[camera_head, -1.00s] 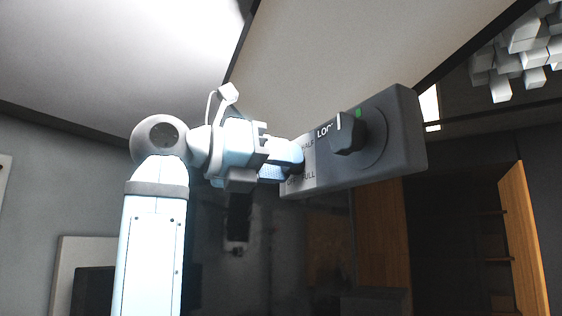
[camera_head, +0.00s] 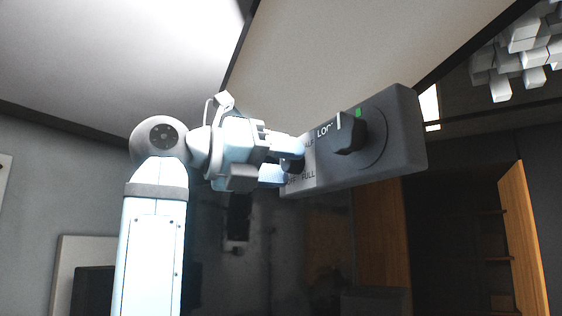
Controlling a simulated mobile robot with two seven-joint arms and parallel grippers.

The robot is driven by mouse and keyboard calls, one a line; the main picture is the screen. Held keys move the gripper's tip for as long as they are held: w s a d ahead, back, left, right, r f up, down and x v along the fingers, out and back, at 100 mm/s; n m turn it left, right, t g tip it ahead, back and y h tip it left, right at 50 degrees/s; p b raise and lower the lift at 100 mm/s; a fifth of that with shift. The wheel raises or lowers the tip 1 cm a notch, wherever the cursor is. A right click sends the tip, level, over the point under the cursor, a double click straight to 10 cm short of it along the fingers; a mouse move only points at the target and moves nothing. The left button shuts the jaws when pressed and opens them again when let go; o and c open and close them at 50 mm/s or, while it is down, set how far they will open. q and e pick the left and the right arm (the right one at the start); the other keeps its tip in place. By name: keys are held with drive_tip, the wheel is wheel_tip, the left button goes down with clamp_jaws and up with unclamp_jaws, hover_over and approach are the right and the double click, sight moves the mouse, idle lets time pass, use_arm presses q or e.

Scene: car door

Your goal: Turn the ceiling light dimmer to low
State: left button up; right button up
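A dark grey control box (camera_head: 405,140) hangs below the ceiling panel. Its left end has a light label plate (camera_head: 308,178) where "FULL" and parts of other words can be read. A small dark knob (camera_head: 292,166) at this plate is partly hidden by my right gripper (camera_head: 281,159).
The bright ceiling panel (camera_head: 110,50) and a beige panel (camera_head: 350,55) lie overhead. A wooden cabinet side (camera_head: 524,235) and dark shelves stand at the right. White blocks (camera_head: 520,50) hang at the upper right.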

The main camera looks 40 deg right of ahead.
drive_tip(key=shift+o, duration=0.4)
drive_tip(key=shift+a, duration=0.1)
drive_tip(key=shift+a, duration=0.25)
drive_tip(key=w+a+b, duration=0.2)
drive_tip(key=a, duration=1.1)
drive_tip(key=shift+w, duration=0.3)
